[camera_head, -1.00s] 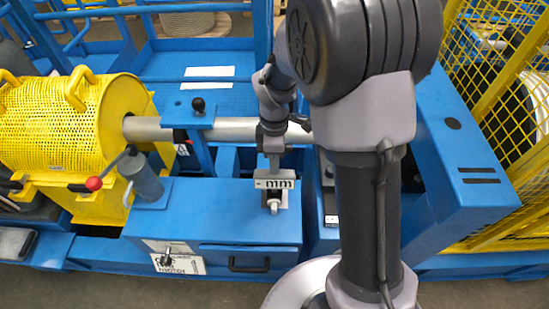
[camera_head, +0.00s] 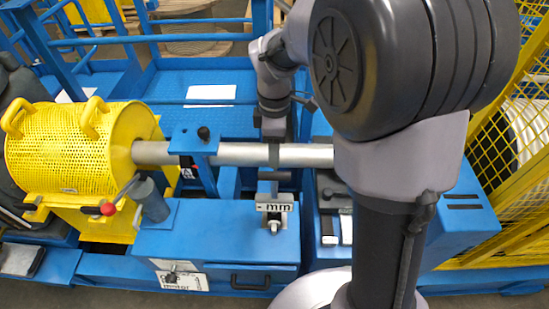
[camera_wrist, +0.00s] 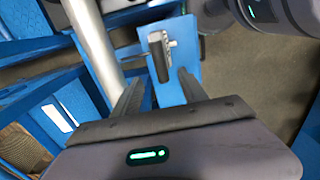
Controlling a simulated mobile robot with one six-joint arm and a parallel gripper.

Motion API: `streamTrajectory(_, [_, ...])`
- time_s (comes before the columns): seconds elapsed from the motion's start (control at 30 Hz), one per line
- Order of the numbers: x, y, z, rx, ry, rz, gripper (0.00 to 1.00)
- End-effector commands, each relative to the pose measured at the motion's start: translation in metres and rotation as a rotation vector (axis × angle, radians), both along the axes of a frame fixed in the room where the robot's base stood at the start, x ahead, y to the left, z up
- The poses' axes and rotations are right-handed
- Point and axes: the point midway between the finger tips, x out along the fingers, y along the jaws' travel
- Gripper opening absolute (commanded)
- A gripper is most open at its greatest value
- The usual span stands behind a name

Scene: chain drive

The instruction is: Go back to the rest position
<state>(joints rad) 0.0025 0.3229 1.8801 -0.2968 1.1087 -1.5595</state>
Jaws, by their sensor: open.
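My gripper (camera_head: 273,158) is in front of the grey shaft in the head view, above the small block marked "mm" (camera_head: 275,205) on the blue box. In the wrist view my gripper (camera_wrist: 159,76) shows two dark fingers, spread apart with nothing held between them. Beyond them is a dark-handled fitting (camera_wrist: 159,58) on a blue surface. A gap shows between the fingers and that fitting. My arm hides part of the right side of the machine in the head view.
The grey shaft (camera_head: 235,154) runs right from the yellow perforated drum guard (camera_head: 75,150). A lever with a red knob (camera_head: 108,209) stands left of the blue box (camera_head: 190,245). Yellow mesh fencing (camera_head: 500,150) is at the right. Open blue decking (camera_head: 190,112) lies behind the shaft.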

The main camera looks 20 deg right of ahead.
Motion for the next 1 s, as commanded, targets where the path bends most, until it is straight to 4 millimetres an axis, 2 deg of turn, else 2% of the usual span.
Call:
streamTrajectory(0.07, [0.000, 0.000, 0.009, 0.000, 0.000, 0.000, 0.51])
streamTrajectory(0.23, [-0.001, 0.000, 0.012, 0.000, -0.002, -0.007, 0.51])
streamTrajectory(0.3, [-0.009, 0.002, 0.023, 0.010, -0.032, -0.084, 0.51])
streamTrajectory(0.37, [-0.027, 0.006, 0.043, 0.036, -0.083, -0.247, 0.51])
streamTrajectory(0.4, [-0.045, 0.010, 0.058, 0.067, -0.127, -0.394, 0.51])
streamTrajectory(0.5, [-0.099, 0.021, 0.084, 0.189, -0.218, -0.812, 0.51])
streamTrajectory(0.6, [-0.145, 0.030, 0.093, 0.337, -0.264, -1.178, 0.51])
streamTrajectory(0.7, [-0.176, 0.036, 0.090, 0.461, -0.270, -1.431, 0.51])
streamTrajectory(0.87, [-0.192, 0.039, 0.090, 0.546, -0.258, -1.591, 0.51])
streamTrajectory(1.0, [-0.192, 0.040, 0.110, 0.547, -0.256, -1.596, 0.51])
